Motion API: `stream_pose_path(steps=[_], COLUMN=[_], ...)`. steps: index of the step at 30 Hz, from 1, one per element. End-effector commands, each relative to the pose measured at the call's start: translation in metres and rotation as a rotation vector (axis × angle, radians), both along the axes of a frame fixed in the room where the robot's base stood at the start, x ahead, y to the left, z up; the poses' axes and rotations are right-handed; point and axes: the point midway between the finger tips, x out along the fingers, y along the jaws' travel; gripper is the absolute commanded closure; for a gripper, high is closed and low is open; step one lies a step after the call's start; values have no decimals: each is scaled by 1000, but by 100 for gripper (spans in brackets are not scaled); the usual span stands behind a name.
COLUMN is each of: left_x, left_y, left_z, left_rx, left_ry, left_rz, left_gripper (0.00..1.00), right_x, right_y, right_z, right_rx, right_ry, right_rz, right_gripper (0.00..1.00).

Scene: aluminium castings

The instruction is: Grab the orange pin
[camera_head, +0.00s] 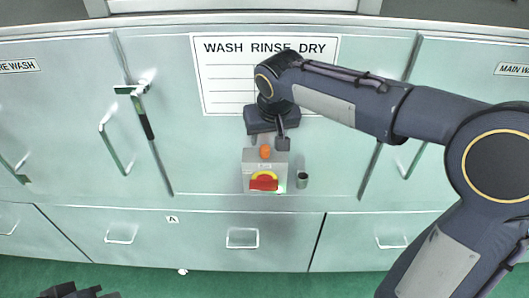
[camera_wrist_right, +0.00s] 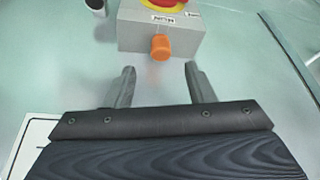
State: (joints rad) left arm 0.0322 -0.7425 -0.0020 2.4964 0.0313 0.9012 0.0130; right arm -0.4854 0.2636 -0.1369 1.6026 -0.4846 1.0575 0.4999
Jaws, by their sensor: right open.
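The orange pin (camera_head: 265,152) sticks out of the side of a grey box (camera_head: 250,172) on the cabinet front. In the right wrist view the pin (camera_wrist_right: 162,48) is a short orange cylinder on the box's near face (camera_wrist_right: 135,38). My right gripper (camera_head: 268,143) is just above the pin in the head view. In the wrist view its two fingers (camera_wrist_right: 160,70) are apart, with the pin ahead of the gap, roughly centred and not between them. Nothing is held. A dark part at the bottom left of the head view may be my left gripper (camera_head: 80,292); its fingers cannot be made out.
The box carries a red and yellow switch (camera_head: 264,181). A small dark cylinder (camera_head: 302,180) stands right of the box. A white "WASH RINSE DRY" sign (camera_head: 225,75) is behind my right wrist. Cabinet handles (camera_head: 115,145) project at the left.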

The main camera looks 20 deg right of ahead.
Motion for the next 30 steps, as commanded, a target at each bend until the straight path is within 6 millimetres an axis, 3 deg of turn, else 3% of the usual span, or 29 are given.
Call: stream_pose_path(steps=[10, 20, 30], left_x=[0, 0, 0], left_y=[0, 0, 0], left_z=[11, 11, 11], left_rx=[0, 0, 0], left_ry=[0, 0, 0], left_rz=[0, 0, 0], left_gripper=[100, 100, 100], right_x=[13, 16, 16], right_y=[2, 2, 2], right_z=[-45, -53, -52], right_rx=[-1, 1, 1], right_ry=[4, 1, 1], right_rz=[1, 0, 0], right_gripper=[51, 51, 95])
